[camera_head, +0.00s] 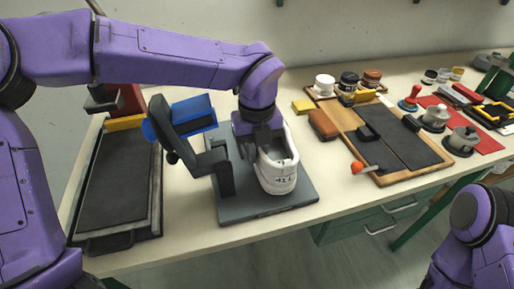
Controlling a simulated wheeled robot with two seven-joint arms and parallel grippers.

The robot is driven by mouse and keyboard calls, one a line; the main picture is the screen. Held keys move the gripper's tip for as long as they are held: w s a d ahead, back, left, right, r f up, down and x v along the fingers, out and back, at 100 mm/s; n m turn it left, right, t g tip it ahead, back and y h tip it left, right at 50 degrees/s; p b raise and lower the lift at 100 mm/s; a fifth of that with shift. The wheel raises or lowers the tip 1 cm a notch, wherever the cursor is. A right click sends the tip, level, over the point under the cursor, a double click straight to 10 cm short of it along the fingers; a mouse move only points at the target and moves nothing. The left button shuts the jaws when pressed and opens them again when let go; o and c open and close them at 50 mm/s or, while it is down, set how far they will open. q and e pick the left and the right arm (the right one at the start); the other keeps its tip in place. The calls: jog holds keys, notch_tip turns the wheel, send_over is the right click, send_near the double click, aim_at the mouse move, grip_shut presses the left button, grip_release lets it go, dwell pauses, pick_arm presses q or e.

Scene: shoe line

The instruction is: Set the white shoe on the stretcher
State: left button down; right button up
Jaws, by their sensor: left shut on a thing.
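The white shoe (276,178) is near the middle of the head view, over the grey base plate of the stretcher (232,207). My left gripper (262,138) comes down from above and is shut on the upper part of the shoe; its fingertips are partly hidden. The stretcher's dark upright bracket (222,172) stands just left of the shoe. I cannot tell whether the shoe touches the plate or hangs slightly above it. My right arm shows at the lower right, but its gripper is out of the picture.
A dark-topped tray-like machine (118,185) stands at the left, with a blue block (194,112) beside the bracket. A wooden-framed board (402,143) with an orange-knobbed lever (357,168) lies to the right. Jars, brushes and pots stand further back. A narrow strip of bare table lies between plate and board.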

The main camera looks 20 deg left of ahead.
pick_arm(q)
jog(key=shift+f+b, duration=0.3)
jog(key=shift+f, duration=0.25)
jog(key=c, duration=1.1)
grip_release()
jog(key=shift+o, duration=0.2)
